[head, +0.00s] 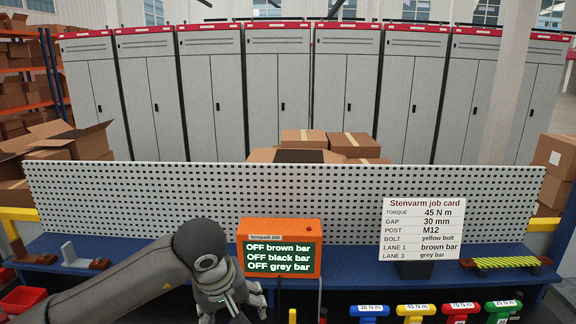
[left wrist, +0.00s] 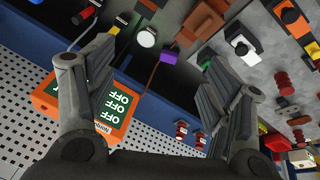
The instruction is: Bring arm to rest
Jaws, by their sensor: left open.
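My left arm (head: 130,285) comes in from the lower left in the head view and bends down at a dark rounded joint. My left gripper (head: 232,305) hangs below that joint, in front of the blue bench and just left of the orange display box (head: 279,248). In the left wrist view the left gripper (left wrist: 160,58) has its two fingers wide apart with nothing held between them. The orange box also shows in that view (left wrist: 72,118), partly behind one finger. My right gripper is in neither view.
A white perforated panel (head: 200,200) runs behind the blue bench (head: 350,277). A job card (head: 424,228) stands right of the box. Coloured-handled tools (head: 415,311) line the front. A striped bar (head: 506,262) lies at right. Grey cabinets (head: 345,90) and cartons stand behind.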

